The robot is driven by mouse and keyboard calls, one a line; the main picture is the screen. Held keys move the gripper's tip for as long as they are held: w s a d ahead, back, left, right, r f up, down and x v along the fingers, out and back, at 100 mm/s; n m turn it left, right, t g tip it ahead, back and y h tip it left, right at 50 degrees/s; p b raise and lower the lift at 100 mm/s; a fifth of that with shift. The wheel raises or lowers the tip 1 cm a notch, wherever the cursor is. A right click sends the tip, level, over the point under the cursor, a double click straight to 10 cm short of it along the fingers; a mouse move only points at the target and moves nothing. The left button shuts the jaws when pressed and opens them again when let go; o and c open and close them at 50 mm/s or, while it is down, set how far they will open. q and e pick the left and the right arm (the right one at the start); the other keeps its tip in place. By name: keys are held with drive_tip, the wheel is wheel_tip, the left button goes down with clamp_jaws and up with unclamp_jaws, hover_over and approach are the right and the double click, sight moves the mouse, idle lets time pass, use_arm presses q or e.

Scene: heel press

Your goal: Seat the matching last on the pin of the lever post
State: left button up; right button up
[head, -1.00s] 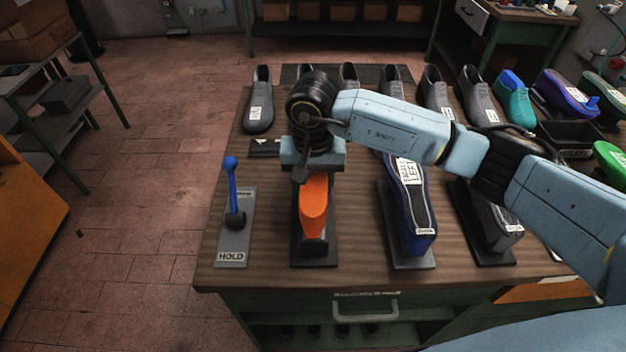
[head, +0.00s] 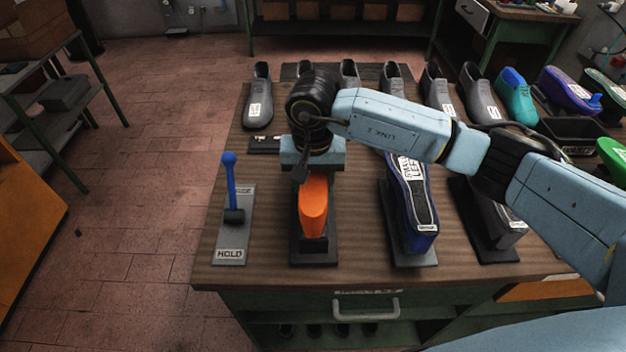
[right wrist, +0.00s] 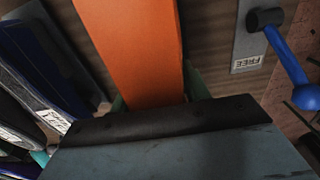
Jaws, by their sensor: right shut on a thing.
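My right gripper (head: 312,174) points down over the front left of the bench, shut on the orange last (head: 313,205). In the right wrist view the orange last (right wrist: 135,45) runs up from between the green finger pads. Its near end is over or against a black post (head: 314,244) on a dark base plate; the pin is hidden, so I cannot tell whether it is seated. To the left, the blue lever (head: 230,185) stands raised on a grey plate marked HOLD and FREE; it also shows in the right wrist view (right wrist: 288,65). My left gripper is out of view.
A blue labelled last (head: 412,200) and a grey one (head: 508,230) stand on plates to the right. Several grey lasts (head: 258,100) line the back, with a teal one (head: 517,98) farther right. My right arm crosses above the bench. Bare wood lies between the plates.

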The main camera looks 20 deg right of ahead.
drive_tip(key=o, duration=1.4)
drive_tip(key=shift+f, duration=0.1)
drive_tip(key=shift+c, duration=0.2)
drive_tip(key=r, duration=0.6)
drive_tip(key=r+b, duration=0.1)
drive_tip(key=r, duration=0.6)
drive_tip(key=shift+s+r, duration=0.2)
drive_tip(key=shift+r, duration=0.05)
